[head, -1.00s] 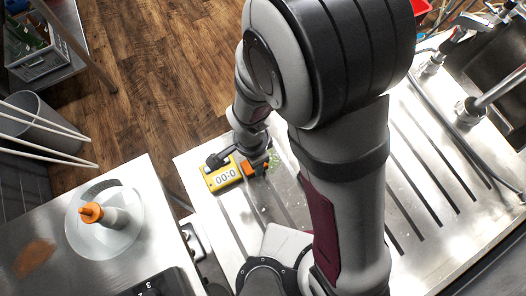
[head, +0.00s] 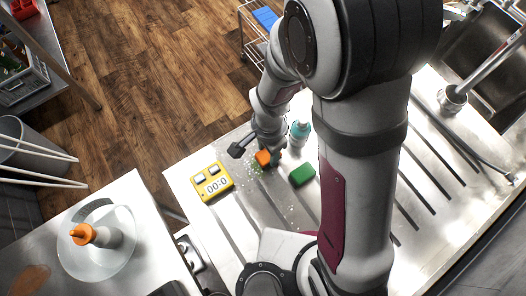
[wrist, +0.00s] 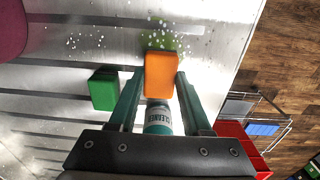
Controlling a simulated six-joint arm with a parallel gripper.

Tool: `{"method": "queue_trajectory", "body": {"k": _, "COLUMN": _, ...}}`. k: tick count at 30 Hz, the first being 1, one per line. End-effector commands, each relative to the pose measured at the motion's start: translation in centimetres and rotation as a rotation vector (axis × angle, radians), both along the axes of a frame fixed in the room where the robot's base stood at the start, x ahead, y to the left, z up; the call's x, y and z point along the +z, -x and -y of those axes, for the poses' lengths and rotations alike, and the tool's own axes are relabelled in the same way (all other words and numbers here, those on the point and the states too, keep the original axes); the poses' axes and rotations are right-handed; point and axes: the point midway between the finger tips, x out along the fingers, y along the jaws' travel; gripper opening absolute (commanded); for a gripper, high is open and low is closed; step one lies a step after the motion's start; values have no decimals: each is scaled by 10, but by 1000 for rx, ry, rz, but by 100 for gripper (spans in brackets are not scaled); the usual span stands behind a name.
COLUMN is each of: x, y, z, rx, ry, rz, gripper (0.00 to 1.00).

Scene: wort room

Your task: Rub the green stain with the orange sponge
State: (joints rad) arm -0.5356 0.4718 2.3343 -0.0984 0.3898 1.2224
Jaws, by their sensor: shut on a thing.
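My gripper (wrist: 158,92) is shut on the orange sponge (wrist: 161,74), which sticks out past the fingertips. In the head view the sponge (head: 263,157) is low over the steel drainboard (head: 225,215). The green stain (wrist: 172,42) is a faint patch of specks at the sponge's far edge in the wrist view, partly covered by it. In the head view the stain (head: 256,167) shows just left of and below the sponge. I cannot tell whether the sponge touches the steel.
A green sponge (head: 302,174) lies to the right, and a teal cleaner bottle (head: 300,133) stands close to my gripper. A yellow timer (head: 212,182) lies to the left. Water drops dot the drainboard. The sink (head: 480,75) is at the far right.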

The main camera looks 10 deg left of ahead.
Motion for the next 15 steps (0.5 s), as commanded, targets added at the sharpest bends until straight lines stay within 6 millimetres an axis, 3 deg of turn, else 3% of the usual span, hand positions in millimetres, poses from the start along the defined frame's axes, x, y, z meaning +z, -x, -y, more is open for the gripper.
{"method": "queue_trajectory", "body": {"k": 15, "x": 48, "y": 0, "z": -1, "rx": 0, "ry": -2, "rz": 4, "gripper": 4}}
